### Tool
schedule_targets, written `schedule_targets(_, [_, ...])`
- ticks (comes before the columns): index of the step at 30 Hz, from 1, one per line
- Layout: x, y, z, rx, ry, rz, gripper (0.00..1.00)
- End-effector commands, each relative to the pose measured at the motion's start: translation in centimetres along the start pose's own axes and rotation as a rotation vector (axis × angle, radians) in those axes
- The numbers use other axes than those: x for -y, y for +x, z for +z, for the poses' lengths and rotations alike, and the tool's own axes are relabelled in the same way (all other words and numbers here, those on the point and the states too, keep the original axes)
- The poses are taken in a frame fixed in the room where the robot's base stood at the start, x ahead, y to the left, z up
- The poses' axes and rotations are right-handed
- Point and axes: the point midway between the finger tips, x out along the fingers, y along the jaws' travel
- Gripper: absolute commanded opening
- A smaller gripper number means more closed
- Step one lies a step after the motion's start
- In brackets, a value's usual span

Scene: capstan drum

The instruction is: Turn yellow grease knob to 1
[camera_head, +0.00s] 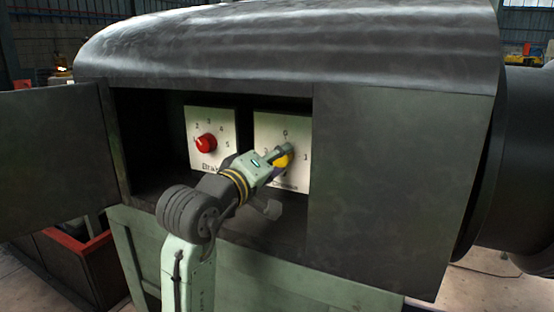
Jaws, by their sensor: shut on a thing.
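The yellow grease knob (281,161) sits on the right-hand pale dial plate (292,132) inside the open cabinet. The knob's pointer direction cannot be made out. The plate's lower label is partly hidden by my gripper.
A red knob (205,143) on a second numbered plate labelled Brake stands to the left. The cabinet's open door (50,155) is at the left, and a dark panel (395,180) closes the right side. The recess edges surround my arm.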

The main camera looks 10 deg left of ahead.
Motion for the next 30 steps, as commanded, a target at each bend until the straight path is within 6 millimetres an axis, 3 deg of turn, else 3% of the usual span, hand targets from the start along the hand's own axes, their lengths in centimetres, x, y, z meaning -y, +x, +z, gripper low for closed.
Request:
schedule_targets(14, [0.03,0.0,0.01,0.004,0.072,-0.006,0.06])
schedule_targets(30, [-0.05,0.02,0.04,0.027,0.525,-0.038,0.06])
